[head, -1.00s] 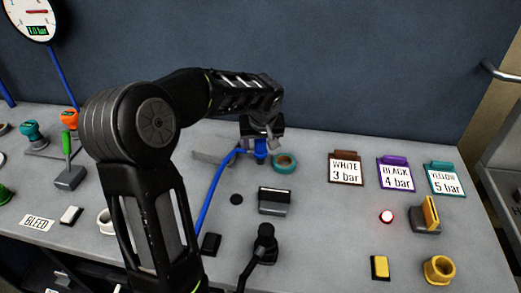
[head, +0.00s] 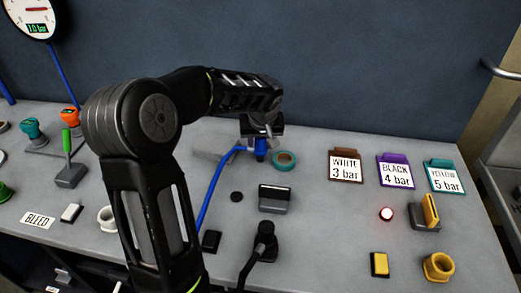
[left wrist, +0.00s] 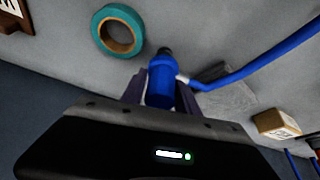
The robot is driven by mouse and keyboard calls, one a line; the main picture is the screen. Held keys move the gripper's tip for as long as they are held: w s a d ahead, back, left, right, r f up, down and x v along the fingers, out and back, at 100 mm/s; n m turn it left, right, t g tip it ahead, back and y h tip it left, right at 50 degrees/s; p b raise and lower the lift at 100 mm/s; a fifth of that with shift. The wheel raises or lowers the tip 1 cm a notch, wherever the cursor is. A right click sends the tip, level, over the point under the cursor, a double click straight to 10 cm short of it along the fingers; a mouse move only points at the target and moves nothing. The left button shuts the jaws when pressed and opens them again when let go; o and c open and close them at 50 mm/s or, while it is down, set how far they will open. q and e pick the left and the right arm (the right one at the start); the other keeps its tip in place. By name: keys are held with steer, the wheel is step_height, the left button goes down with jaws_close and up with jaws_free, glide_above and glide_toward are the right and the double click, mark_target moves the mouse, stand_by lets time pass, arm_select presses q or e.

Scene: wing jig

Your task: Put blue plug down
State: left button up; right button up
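The blue plug (left wrist: 160,88) has a blue hose at its side and a dark tip. In the left wrist view it lies between the two fingers of my left gripper (left wrist: 162,95), which look closed against its sides. In the head view my left gripper (head: 260,142) points down over the bench, with the blue plug (head: 260,155) below it, just left of a teal tape roll. The plug's lower end is close to the bench; I cannot tell if it touches. My right gripper is not in view.
The teal tape roll (head: 284,161) lies right beside the plug. A grey block (head: 213,157) lies left of it. A grey holder (head: 274,199) and a black disc (head: 236,197) lie nearer.

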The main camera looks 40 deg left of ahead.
arm_select(q)
jaws_close()
steer(key=shift+r, duration=0.1)
stand_by(0.3)
step_height(320, 180, up, 10)
steer(key=shift+f+b, duration=0.1)
steer(key=shift+b, duration=0.4)
stand_by(0.4)
